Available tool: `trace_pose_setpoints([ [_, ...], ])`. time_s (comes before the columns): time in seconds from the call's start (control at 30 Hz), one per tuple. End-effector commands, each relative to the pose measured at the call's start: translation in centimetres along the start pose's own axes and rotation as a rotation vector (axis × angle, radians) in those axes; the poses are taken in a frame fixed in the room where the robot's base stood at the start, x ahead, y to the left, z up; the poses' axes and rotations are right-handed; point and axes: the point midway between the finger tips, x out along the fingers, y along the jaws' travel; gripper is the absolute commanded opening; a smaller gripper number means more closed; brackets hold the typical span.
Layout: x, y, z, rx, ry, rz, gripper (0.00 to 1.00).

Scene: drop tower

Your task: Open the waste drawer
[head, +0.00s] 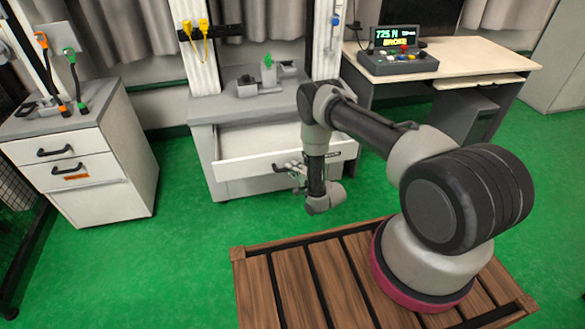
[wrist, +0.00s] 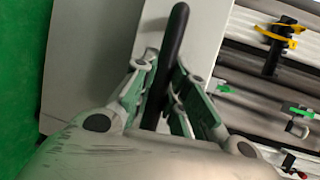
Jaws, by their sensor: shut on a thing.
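The white drawer (head: 270,160) of the grey base under the drop tower stands pulled out, and part of its light inside shows above the front. I cannot read a label that names it as the waste drawer. My gripper (head: 297,172) is at the drawer front. In the wrist view my gripper (wrist: 163,75) has its fingers on both sides of the black bar handle (wrist: 176,38) and is shut on it. The pale drawer front (wrist: 203,28) shows behind the handle. My arm hides the right part of the drawer in the head view.
A white cabinet (head: 95,190) with two shut drawers stands at left. A desk (head: 455,66) with a control box (head: 398,62) stands at right. A grey fixture with a green part (head: 267,62) sits on the base top. Green floor (head: 190,240) in front is clear.

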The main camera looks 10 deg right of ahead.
Motion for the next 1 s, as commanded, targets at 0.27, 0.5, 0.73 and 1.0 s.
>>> trace_pose_setpoints([
  [0.27, 0.0, 0.1, 0.0, 0.0, 0.001, 0.001, 0.18],
  [0.5, 0.0, 0.0, 0.0, 0.0, 0.0, 0.001, 0.25],
  [0.73, -1.1, 0.1, -0.1, 0.001, 0.002, 0.004, 0.25],
  [1.0, -6.8, 0.1, -0.1, 0.003, 0.002, 0.005, 0.25],
])
